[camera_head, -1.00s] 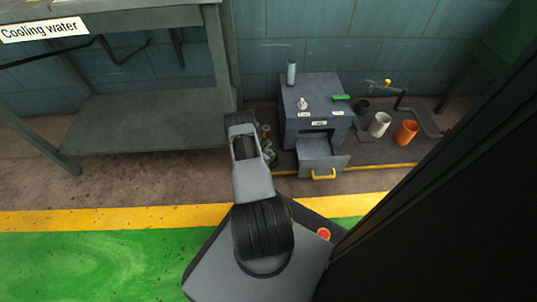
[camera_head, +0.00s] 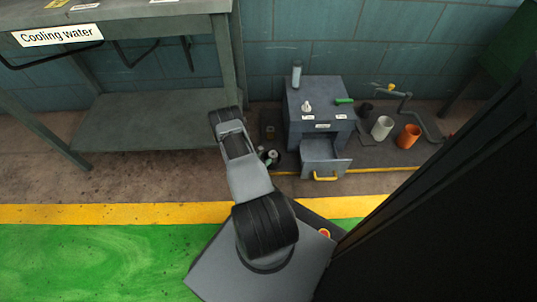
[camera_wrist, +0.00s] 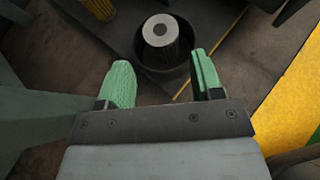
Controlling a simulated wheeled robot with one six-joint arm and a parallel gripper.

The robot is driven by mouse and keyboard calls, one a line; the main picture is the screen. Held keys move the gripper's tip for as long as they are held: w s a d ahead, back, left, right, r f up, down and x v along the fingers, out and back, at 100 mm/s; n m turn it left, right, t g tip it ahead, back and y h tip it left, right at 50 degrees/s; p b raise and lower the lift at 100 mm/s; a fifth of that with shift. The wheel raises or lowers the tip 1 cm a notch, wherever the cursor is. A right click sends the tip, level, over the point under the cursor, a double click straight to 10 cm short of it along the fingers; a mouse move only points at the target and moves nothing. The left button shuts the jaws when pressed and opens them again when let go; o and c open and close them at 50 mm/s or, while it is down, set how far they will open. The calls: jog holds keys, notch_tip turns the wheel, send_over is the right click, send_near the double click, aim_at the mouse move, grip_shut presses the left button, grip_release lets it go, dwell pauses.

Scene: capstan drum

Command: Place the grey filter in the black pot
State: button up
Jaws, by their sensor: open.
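The grey filter (camera_wrist: 160,31) is a cylinder with a pale ring-shaped top and a dark centre hole. In the wrist view it stands upright inside the round black pot (camera_wrist: 181,76), with its top above the rim. My gripper (camera_wrist: 162,72) is open, its two green fingers apart at the near side of the pot, with nothing held between them. My gripper is mostly hidden there by my arm.
A brownish ribbed cylinder (camera_wrist: 100,8) stands beyond the pot, to the left. The grey cabinet (camera_head: 318,105) has its drawer (camera_head: 322,160) pulled out. A white cup (camera_head: 382,128) and an orange cup (camera_head: 408,137) stand to its right. A bench leg (camera_head: 228,75) is close on the left.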

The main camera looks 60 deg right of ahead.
jog(key=w+a+r+m+g+y, duration=0.1)
jog(key=w+a+r+m, duration=0.15)
jog(key=r, duration=0.65)
jog(key=w+a+r+m+y, duration=0.1)
jog(key=w+a+r+m, duration=0.2)
jog(key=r, duration=0.6)
jog(key=w+a+r+m+g, duration=0.1)
jog(key=w+a+r+m, duration=0.15)
jog(key=a+r, duration=0.45)
jog(key=s+a+r+m+t+y, duration=0.3)
jog(key=s+a+r+m+y, duration=0.1)
jog(key=a+r, duration=0.7)
jog(key=s+a+r+m+t+y, duration=0.3)
jog(key=s+a+r+m+y, duration=0.1)
jog(key=a+r, duration=0.7)
jog(key=shift+s+a+t+y+p, duration=0.3)
jog(key=shift+s+a+y+p, duration=0.1)
jog(key=shift+s+a+y, duration=0.55)
jog(key=shift+w, duration=0.1)
